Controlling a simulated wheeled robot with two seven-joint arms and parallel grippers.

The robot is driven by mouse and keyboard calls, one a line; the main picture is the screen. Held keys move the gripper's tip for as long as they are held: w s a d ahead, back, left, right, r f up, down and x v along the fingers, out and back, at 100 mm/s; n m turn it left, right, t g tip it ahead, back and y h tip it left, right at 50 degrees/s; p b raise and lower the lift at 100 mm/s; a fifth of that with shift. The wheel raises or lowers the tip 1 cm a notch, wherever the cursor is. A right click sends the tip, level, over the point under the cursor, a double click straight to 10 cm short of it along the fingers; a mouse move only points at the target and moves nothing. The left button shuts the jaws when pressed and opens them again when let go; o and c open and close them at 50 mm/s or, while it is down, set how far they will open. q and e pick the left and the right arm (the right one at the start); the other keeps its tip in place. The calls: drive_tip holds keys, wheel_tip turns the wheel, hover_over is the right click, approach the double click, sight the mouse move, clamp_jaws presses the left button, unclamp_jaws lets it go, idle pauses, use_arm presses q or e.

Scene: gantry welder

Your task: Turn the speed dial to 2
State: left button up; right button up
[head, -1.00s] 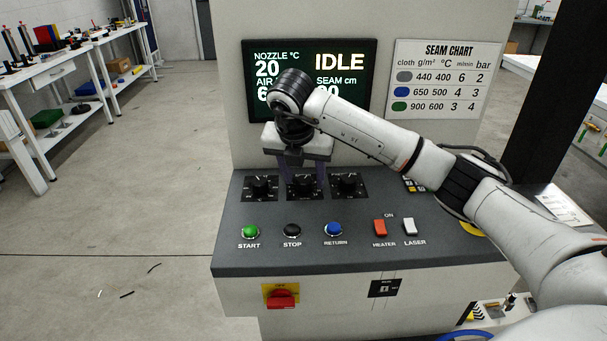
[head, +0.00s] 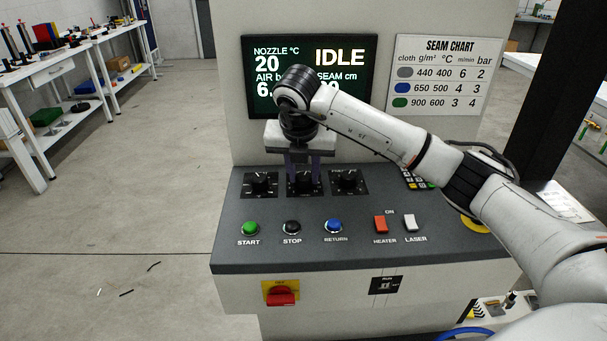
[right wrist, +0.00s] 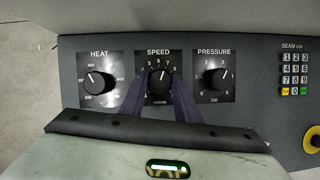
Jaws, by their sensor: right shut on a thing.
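The speed dial (right wrist: 159,82) is the middle of three black knobs on the panel. My right gripper (right wrist: 160,88) is shut on the speed dial knob, one finger on each side. In the head view the right gripper (head: 304,184) comes down onto the middle dial plate and hides most of it. The left gripper does not show.
The heat dial (right wrist: 96,83) is left of the speed dial and the pressure dial (right wrist: 213,80) right of it. Start (head: 250,228), stop (head: 292,227) and return (head: 333,225) buttons lie in front. A keypad (right wrist: 295,68) is at the right.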

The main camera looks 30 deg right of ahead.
drive_tip(key=n+b, duration=0.1)
drive_tip(key=n, duration=0.1)
drive_tip(key=n+t+y+b, duration=0.1)
drive_tip(key=n, duration=0.1)
drive_tip(key=shift+s+d+f, duration=0.1)
drive_tip(key=shift+d, duration=0.1)
drive_tip(key=n+y, duration=0.1)
drive_tip(key=n, duration=0.2)
drive_tip(key=shift+d+b, duration=0.1)
drive_tip(key=shift+b, duration=0.25)
drive_tip(key=shift+n+y, duration=0.5)
drive_tip(key=shift+n, duration=0.4)
drive_tip(key=n, duration=0.1)
drive_tip(key=n+y, duration=0.1)
drive_tip(key=n, duration=0.1)
drive_tip(key=n+p, duration=0.1)
drive_tip(key=shift+d+r+n+y, duration=0.15)
drive_tip(key=shift+r+n+y, duration=0.15)
drive_tip(key=shift+y, duration=0.1)
drive_tip(key=n+g+y+p, duration=0.1)
drive_tip(key=n, duration=0.2)
drive_tip(key=shift+d+n+p, duration=0.1)
drive_tip(key=shift+n+p, duration=0.2)
drive_tip(key=shift+n, duration=0.1)
drive_tip(key=shift+w+f+n+g+y+p, duration=0.1)
drive_tip(key=shift+w+n+g+y+p, duration=0.2)
drive_tip(key=shift+n, duration=0.6)
drive_tip(key=shift+s, duration=0.1)
drive_tip(key=o, duration=1)
